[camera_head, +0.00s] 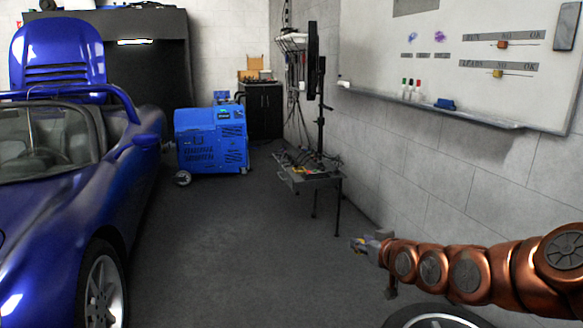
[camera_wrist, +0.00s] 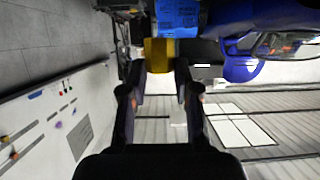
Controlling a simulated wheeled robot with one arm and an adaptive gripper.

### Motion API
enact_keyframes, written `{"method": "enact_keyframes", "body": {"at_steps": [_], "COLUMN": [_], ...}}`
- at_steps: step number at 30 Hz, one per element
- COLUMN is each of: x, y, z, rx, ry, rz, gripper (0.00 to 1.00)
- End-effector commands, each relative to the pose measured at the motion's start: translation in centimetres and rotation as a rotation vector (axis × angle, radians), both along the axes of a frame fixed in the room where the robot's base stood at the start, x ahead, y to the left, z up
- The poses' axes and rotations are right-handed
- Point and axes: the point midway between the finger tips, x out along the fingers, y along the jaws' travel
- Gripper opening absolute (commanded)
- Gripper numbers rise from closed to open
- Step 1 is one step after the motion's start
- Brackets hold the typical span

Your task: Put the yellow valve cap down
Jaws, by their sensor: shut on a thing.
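The yellow valve cap (camera_wrist: 159,54) is between the two fingertips of my gripper (camera_wrist: 160,72) in the wrist view. It looks like a short yellow block or cylinder, and the fingers are shut on it. In the head view my gripper (camera_head: 371,246) is at the end of my copper-coloured arm, at the lower right, held in the air above the floor.
A dark cart (camera_head: 308,178) with a screen (camera_head: 313,62) and small items on it stands beyond my gripper by the wall. A wheel (camera_head: 437,318) is below my arm. A blue car (camera_head: 50,220) is at left, a blue machine (camera_head: 210,140) behind. The middle floor is clear.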

Motion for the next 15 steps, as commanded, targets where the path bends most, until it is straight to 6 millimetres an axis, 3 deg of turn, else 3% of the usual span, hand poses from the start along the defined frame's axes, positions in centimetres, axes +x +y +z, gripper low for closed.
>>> {"method": "enact_keyframes", "body": {"at_steps": [1,15], "x": [0.0,0.0], "y": [0.0,0.0], "z": [1.9,10.4], "rx": [0.0,0.001], "ry": [0.0,0.0], "rz": [0.0,0.0], "gripper": [0.07,0.07]}}
